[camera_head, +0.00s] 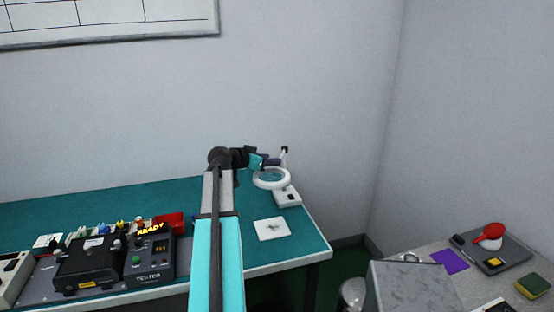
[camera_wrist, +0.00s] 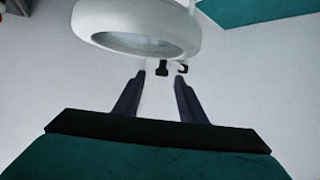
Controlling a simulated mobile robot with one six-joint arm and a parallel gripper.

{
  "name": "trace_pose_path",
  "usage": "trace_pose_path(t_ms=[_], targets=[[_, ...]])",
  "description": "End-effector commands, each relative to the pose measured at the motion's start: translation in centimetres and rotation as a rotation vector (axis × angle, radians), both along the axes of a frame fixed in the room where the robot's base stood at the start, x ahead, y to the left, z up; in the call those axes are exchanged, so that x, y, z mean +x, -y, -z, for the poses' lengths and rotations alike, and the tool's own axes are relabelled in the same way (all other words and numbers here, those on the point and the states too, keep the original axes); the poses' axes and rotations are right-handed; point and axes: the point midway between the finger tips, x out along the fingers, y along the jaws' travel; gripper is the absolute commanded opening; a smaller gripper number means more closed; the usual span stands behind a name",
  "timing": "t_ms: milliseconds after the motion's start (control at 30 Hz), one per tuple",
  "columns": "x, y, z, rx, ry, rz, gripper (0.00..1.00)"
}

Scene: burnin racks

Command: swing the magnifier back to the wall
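The magnifier has a white ring head with a lens (camera_head: 271,179), over the back right of the teal bench. Its white base (camera_head: 287,197) stands on the bench just right of the ring, and a thin upright part (camera_head: 284,154) rises behind. My gripper (camera_head: 277,161) is at the back edge of the ring, in front of the wall. In the wrist view the white ring (camera_wrist: 135,22) fills the top. My two dark fingers (camera_wrist: 160,76) are apart below it, with small dark fittings (camera_wrist: 162,69) near their tips. Nothing shows gripped; contact cannot be told.
A white square pad (camera_head: 271,229) lies on the bench in front of the magnifier. The grey wall (camera_head: 310,110) is close behind. A grey side counter (camera_head: 455,285) with a tray is at right.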

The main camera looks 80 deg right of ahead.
Motion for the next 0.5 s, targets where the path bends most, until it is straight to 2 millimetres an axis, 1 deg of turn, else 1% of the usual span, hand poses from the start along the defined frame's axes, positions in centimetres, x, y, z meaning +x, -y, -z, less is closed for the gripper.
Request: trace_pose_path(t_ms=[33,200,333,500], targets=[[-0.4,0.8,0.0,0.002,-0.001,0.001,0.37],[-1.5,2.6,0.9,0.001,0.000,0.002,0.37],[-2.0,3.6,1.4,0.000,0.000,0.001,0.37],[-2.5,4.1,1.9,0.000,-0.001,0.002,0.37]])
